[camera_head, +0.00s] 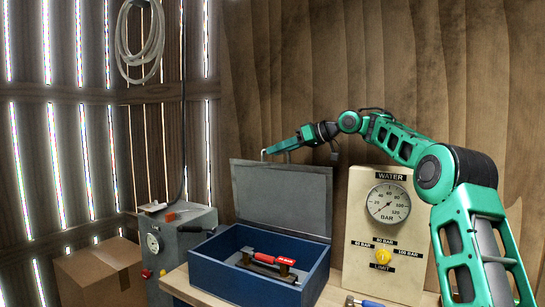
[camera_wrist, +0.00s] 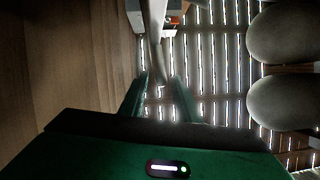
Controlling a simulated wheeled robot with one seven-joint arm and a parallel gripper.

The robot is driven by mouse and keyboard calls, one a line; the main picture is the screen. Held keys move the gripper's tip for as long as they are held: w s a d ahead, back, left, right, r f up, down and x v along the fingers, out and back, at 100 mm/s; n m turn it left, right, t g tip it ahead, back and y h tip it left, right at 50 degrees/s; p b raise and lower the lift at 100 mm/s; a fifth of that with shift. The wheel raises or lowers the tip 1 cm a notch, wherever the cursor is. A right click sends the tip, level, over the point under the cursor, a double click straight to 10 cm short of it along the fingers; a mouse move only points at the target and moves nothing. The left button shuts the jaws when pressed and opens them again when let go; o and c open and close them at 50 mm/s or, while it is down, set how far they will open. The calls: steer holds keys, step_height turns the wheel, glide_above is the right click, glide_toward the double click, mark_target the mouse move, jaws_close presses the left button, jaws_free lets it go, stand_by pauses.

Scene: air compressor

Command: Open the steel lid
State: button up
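The steel lid (camera_head: 284,198) is a grey panel that stands raised, nearly upright, along the back of a blue box (camera_head: 232,283) in the head view. My gripper (camera_head: 276,153) is at the lid's top edge, near its left corner, with its fingers spread. In the wrist view the two green fingers (camera_wrist: 160,80) stand apart with a gap between them. A pale grey strip (camera_wrist: 155,38) shows beyond the gap; it may be the lid seen edge-on. Whether a finger touches the lid I cannot tell.
A red-handled tool (camera_head: 270,257) lies in the open box. A cream gauge panel (camera_head: 384,226) with a yellow knob stands right of the box. A grey machine (camera_head: 180,240) and a cardboard box (camera_head: 98,275) are at left. The wooden wall is close behind.

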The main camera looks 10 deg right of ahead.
steer(key=v, duration=0.8)
steer(key=shift+d, duration=0.15)
